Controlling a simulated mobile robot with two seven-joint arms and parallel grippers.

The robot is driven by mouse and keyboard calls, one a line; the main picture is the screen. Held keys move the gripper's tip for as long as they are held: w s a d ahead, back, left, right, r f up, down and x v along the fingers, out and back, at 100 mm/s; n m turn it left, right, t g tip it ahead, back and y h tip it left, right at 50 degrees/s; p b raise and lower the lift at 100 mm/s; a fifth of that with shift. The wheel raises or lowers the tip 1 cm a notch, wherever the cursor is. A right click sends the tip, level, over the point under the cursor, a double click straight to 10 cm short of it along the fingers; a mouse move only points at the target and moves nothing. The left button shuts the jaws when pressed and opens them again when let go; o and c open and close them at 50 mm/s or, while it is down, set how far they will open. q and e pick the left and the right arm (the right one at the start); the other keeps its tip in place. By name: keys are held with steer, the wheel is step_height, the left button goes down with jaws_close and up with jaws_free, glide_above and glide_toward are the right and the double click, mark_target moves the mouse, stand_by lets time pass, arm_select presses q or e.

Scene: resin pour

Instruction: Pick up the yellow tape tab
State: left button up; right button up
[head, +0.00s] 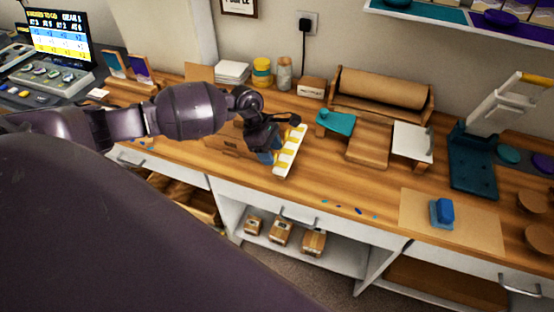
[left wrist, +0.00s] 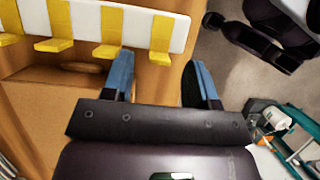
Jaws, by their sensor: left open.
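A white bar with yellow stripes and yellow tape tabs (head: 289,152) stands near the front edge of the wooden counter. In the left wrist view the white bar (left wrist: 84,18) crosses the upper left. Several yellow tabs stick out from its lower edge. The end yellow tape tab (left wrist: 159,57) appears between my fingertips in the picture; I cannot tell how far ahead it is. My left gripper (head: 269,151) is beside the bar, and its blue fingers (left wrist: 160,66) are apart with nothing held. My right gripper is not in view.
A brown paper roll (head: 382,90) stands at the back, near a teal piece (head: 336,123) and a white sheet (head: 412,141). A blue block (head: 442,212) sits on a brown mat (head: 475,232) at right. Small blue bits lie along the front edge. The counter between is mostly clear.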

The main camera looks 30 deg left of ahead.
arm_select(q)
steer(key=shift+x, duration=1.1)
steer(key=c, duration=0.8)
steer(key=shift+c, duration=0.2)
